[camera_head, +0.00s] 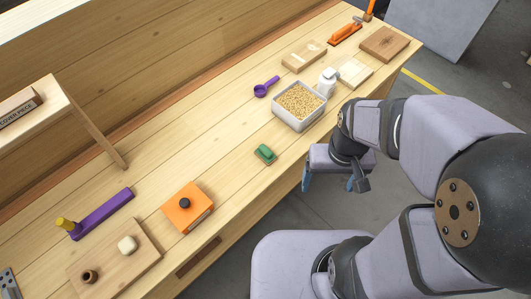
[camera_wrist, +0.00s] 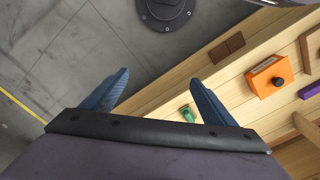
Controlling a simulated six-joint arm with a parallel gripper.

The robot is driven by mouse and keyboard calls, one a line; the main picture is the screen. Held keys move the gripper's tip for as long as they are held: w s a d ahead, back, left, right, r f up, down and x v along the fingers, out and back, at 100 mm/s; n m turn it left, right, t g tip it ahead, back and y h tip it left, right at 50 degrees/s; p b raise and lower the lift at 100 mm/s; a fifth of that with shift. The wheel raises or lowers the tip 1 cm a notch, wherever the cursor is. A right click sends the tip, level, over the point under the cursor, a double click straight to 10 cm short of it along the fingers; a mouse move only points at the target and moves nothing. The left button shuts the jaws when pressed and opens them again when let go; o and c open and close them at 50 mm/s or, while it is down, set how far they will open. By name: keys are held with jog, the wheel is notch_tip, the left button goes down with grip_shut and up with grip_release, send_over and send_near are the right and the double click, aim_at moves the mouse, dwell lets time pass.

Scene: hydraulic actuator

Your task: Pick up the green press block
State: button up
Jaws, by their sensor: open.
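The green press block (camera_head: 265,154) lies on the wooden bench near its front edge, in the middle of the head view. It also shows in the wrist view (camera_wrist: 187,114), just left of the right finger, small and at a distance. My gripper (camera_head: 332,183) is in front of the bench edge, over the floor, apart from the block. In the wrist view its two blue fingers (camera_wrist: 160,88) stand wide apart with nothing between them in their grip.
Left are an orange box with a black knob (camera_head: 187,208), a purple bar (camera_head: 104,213) and a wooden board (camera_head: 137,262). The bench around the block is clear.

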jog(key=g+b, duration=0.2)
jog(key=b, duration=0.4)
send_near(266, 149)
jog(key=shift+n+h, duration=0.3)
jog(key=s+d+f, duration=0.1)
jog(key=s+f, duration=0.1)
jog(key=s, duration=0.1)
jog(key=s+f, duration=0.2)
jog(key=s, duration=0.1)
jog(key=s+d+f, duration=0.1)
jog(key=s+f, duration=0.2)
jog(key=s, duration=0.1)
jog(key=shift+s+d, duration=0.1)
jog(key=shift+d, duration=0.25)
jog(key=w+a+r+m, duration=0.1)
jog(key=w+m, duration=0.1)
jog(key=w, duration=0.1)
jog(key=w+a+r+m+t, duration=0.1)
jog(key=w+r+m, duration=0.1)
jog(key=w, duration=0.1)
jog(key=w+a+r+m+t, duration=0.1)
jog(key=w, duration=0.2)
jog(key=shift+r+m, duration=0.2)
jog(key=shift+m, duration=0.2)
jog(key=m, duration=0.4)
jog(key=shift+s+d, duration=0.1)
jog(key=shift+s, duration=0.15)
jog(key=shift+f+p, duration=1.75)
jog(key=shift+f, duration=1.95)
